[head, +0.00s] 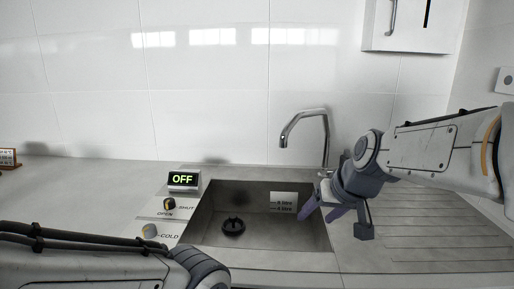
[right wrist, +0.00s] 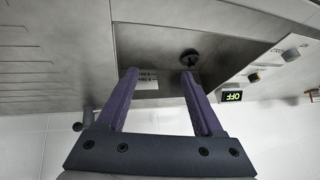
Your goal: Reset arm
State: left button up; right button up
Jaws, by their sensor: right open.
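My right gripper (head: 322,213) is open and empty above the right part of the sink (head: 290,250). Its two purple fingers stand well apart in the right wrist view (right wrist: 160,72), with nothing between them but the view of the sink. My right arm comes in from the right over the ribbed drainboard. My left arm shows at the lower left, but its gripper is out of the picture.
A curved tap (head: 308,114) rises behind the sink, close to my right gripper. An OFF display (head: 183,180), a dark knob (head: 169,203) and a light knob (head: 150,231) sit left of the sink. A drain (head: 233,226) and a marked label (head: 284,202) show inside. The left counter is mostly clear.

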jog(key=s+a+f+n+g+b, duration=0.35)
jog(key=s+a+f, duration=0.6)
jog(key=s, duration=0.35)
jog(key=s+f+n+g+h+b, duration=0.1)
jog(key=s+f+n, duration=0.1)
jog(key=s+f, duration=0.35)
jog(key=s+f+n+g+h, duration=0.1)
jog(key=s+f+n+g, duration=0.15)
jog(key=s, duration=0.55)
notch_tip(320, 180, up, 15)
jog(key=m+p, duration=0.1)
jog(key=p, duration=1.3)
jog(key=shift+w+d+f+t+p, duration=0.2)
jog(key=shift+w+d+t+p, duration=0.15)
jog(key=shift+w+d, duration=0.1)
